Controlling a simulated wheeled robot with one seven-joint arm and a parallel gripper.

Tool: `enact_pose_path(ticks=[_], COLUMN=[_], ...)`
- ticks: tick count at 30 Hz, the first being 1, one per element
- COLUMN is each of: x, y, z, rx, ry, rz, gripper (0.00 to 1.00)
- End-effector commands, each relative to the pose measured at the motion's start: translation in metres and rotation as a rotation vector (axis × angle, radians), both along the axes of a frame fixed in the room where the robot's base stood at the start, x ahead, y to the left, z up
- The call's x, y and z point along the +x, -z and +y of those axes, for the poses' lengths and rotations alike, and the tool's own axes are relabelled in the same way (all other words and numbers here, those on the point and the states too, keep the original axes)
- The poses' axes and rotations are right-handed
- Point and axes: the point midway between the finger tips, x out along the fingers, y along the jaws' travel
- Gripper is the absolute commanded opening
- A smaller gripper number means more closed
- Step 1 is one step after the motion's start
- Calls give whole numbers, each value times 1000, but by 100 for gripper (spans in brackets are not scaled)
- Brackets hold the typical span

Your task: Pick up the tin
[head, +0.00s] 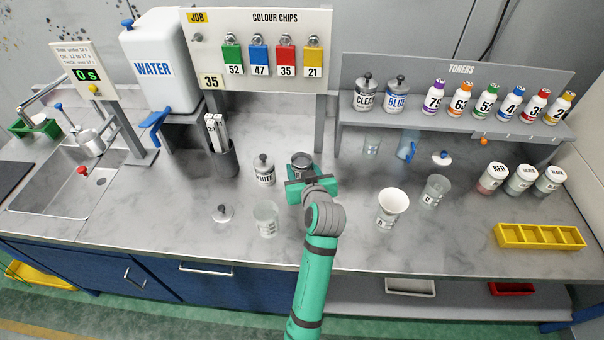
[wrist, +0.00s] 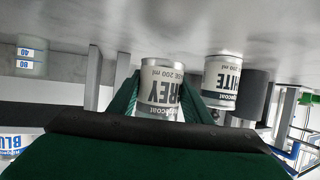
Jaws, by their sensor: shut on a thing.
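The grey tin (head: 301,160) is near the middle of the counter in the head view, with its dark round top showing. In the wrist view the tin (wrist: 160,88) shows a white label with "REY" readable. My gripper (head: 302,178) reaches it from the front and is shut on it. The green fingers of my gripper (wrist: 160,100) press on both sides of the tin in the wrist view. Part of its lower body is hidden in the head view. I cannot tell whether it touches the counter.
A lidded white tin (head: 264,170) stands close left of the grey tin. A clear beaker (head: 266,219) and a loose lid (head: 222,213) lie front left. Cups A (head: 392,207) and C (head: 435,190) stand to the right. The toner shelf (head: 460,126) is behind right.

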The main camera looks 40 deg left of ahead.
Motion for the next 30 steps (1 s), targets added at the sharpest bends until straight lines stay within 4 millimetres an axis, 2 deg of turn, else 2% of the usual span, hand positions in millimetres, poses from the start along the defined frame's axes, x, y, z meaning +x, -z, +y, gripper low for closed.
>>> enact_pose_path(ticks=[2,10,15,21,30], x=[-6,-58,-96,-126,-140], y=[-15,-72,-86,-99,-105], z=[0,-3,-5,-6,-6], rx=[3,3,2,2,1], ry=[-1,0,0,0,1], rz=[-5,-6,-3,-3,-1], gripper=[16,16,16,16,16])
